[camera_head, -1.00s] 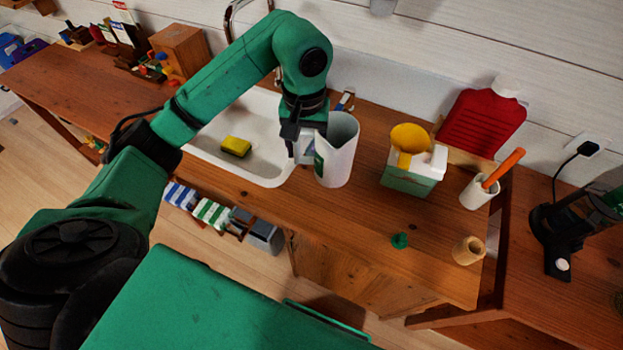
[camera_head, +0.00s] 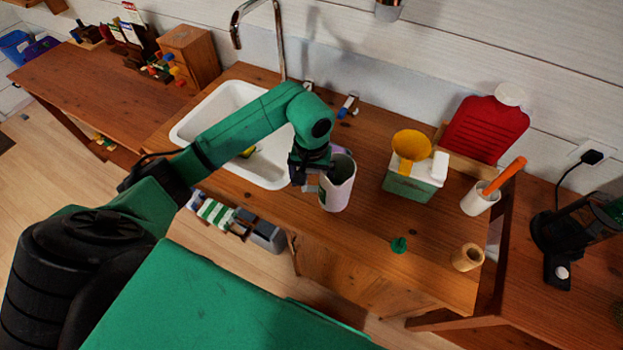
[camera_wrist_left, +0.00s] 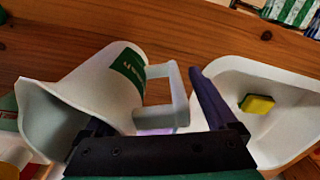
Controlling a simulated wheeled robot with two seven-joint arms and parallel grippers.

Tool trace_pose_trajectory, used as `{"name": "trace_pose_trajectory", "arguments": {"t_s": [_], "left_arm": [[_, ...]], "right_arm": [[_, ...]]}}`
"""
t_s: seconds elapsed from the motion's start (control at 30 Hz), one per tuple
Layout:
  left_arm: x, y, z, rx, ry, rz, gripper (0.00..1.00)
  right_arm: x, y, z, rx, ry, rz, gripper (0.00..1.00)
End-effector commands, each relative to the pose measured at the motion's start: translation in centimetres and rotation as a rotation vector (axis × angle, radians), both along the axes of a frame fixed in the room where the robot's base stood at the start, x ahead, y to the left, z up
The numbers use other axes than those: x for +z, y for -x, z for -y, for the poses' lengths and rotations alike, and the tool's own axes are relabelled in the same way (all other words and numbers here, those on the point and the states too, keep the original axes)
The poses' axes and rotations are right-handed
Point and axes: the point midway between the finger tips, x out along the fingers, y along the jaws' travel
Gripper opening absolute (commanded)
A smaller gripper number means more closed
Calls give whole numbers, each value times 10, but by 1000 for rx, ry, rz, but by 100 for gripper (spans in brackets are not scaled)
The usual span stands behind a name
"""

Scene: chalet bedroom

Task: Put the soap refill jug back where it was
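The white soap refill jug (camera_head: 338,186), open-topped with a green label, is upright at the counter just right of the sink and seems to rest on it. In the left wrist view the jug (camera_wrist_left: 98,88) shows its mouth at lower left and its square handle (camera_wrist_left: 178,98) toward the right. My left gripper (camera_head: 311,180) is at the jug's handle side. Its fingers (camera_wrist_left: 160,112) look spread apart, with the handle between them and a gap before the right finger. The left finger is partly hidden by the jug. My right gripper is out of view.
The sink (camera_head: 225,108) holds a yellow sponge (camera_wrist_left: 257,104). Right of the jug stand a green-and-white box (camera_head: 415,182) with a yellow funnel (camera_head: 411,146), a red canister (camera_head: 487,128), and a white cup (camera_head: 478,200). A small green piece (camera_head: 399,244) lies in front.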

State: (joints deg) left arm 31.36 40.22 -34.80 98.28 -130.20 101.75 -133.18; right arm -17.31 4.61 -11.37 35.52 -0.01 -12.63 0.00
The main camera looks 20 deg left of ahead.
Motion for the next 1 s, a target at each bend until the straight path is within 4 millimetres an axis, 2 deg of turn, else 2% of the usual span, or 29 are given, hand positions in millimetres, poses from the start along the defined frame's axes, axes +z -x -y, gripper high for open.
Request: {"name": "trace_pose_trajectory", "arguments": {"t_s": [0.27, 0.37, 0.47, 0.67, 0.8, 1.0], "left_arm": [[4, 0, 0, 0, 1, 0, 91], [10, -2, 0, 1, 0, 5, 91], [28, -1, -1, -1, -2, 7, 91], [75, -1, 0, 0, -1, 7, 91], [107, -1, 0, 0, -1, 5, 91], [123, 0, 0, 2, 0, 1, 91]], "right_arm": [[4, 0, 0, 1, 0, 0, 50], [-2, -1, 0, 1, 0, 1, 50], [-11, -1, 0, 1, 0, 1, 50], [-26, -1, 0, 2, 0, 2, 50], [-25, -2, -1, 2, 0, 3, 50], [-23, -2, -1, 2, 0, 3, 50]]}}
